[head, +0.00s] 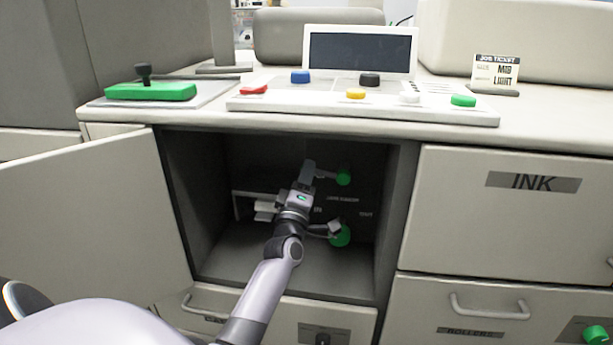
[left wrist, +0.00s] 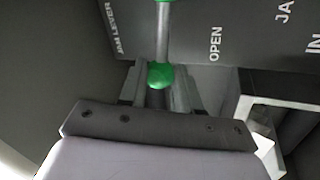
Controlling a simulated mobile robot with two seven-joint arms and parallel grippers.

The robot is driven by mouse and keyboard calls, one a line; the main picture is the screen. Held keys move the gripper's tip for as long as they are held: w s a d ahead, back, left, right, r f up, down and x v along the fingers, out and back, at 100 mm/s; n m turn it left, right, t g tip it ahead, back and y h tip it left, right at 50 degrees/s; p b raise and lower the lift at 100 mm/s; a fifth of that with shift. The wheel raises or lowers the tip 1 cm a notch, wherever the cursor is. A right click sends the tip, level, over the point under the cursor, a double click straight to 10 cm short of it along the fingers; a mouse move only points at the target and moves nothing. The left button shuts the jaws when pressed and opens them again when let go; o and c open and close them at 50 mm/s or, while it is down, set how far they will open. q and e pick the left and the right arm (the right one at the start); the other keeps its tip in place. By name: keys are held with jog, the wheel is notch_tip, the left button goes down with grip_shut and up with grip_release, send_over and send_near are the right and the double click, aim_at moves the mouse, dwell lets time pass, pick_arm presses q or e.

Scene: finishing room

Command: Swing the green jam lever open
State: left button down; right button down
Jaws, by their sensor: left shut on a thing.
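The green jam lever shows in the left wrist view as a grey rod with a green ball end (left wrist: 160,75) and more green at the top edge. In the head view its green hub (head: 344,177) is on the back wall of the open cabinet, with a short bar running left to my gripper. My left gripper (head: 308,168) reaches into the cabinet and is shut on the lever's ball end; its fingers (left wrist: 160,92) stand on both sides of it. The wall beside the rod reads "JAM LEVER" and "OPEN". My right gripper is out of view.
A second green knob (head: 340,236) with a grey handle sits lower in the cabinet. A pale bracket (head: 262,208) is left of my gripper. The cabinet door (head: 85,225) stands open at left. The INK drawer (head: 520,215) is shut at right. The cabinet floor looks clear.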

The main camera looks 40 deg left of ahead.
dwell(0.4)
pick_arm(q)
jog(key=c, duration=0.8)
grip_release()
jog(key=shift+f, duration=0.1)
jog(key=shift+v, duration=3.55)
jog(key=shift+d, duration=0.1)
